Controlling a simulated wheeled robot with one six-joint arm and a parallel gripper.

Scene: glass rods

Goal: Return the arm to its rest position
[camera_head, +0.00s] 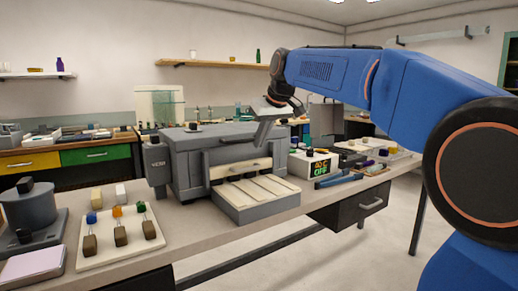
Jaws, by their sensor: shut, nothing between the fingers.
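My blue arm reaches in from the right, its elbow raised and its forearm stretched left over the bench. My gripper (284,100) is small and dark at the arm's end, above the top of the grey furnace-like box (215,150). It is shut and holds nothing. A grey angled piece (266,128) stands just below and left of it. Whether the two touch cannot be told. The box's front slot is open above a grey block with cream grooved slabs (258,190).
A cream board (120,247) with blue, orange and green-topped pieces lies front left, beside a grey device (28,210). Wall shelves (215,64) hang behind. Floor at lower right is clear.

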